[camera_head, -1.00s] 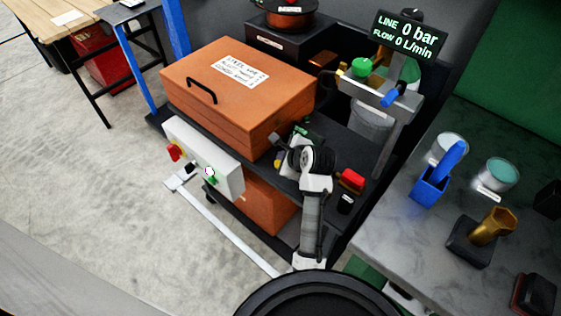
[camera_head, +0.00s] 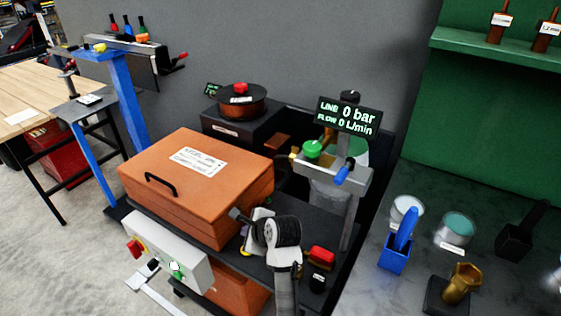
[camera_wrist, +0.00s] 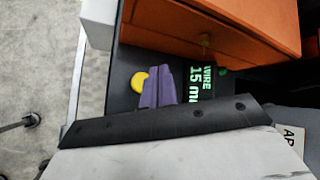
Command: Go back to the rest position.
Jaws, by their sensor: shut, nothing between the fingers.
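My gripper shows in the wrist view (camera_wrist: 160,73) as two purple fingers, shut together with nothing between them. The fingers are over the dark deck of the welding machine, beside a yellow knob (camera_wrist: 139,82) and a small display with green text (camera_wrist: 205,80). In the head view my white and dark arm reaches up from the bottom edge to the front of the machine. There the fingers are mostly hidden by the wrist, just right of the orange box (camera_head: 190,190).
A red button (camera_head: 322,255) stands close right of my wrist. A white control box (camera_head: 165,262) is on the machine's front. A gas regulator with a green knob (camera_head: 313,149) and a pressure display (camera_head: 349,117) stand behind. A grey bench (camera_head: 375,285) is right; open floor is left.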

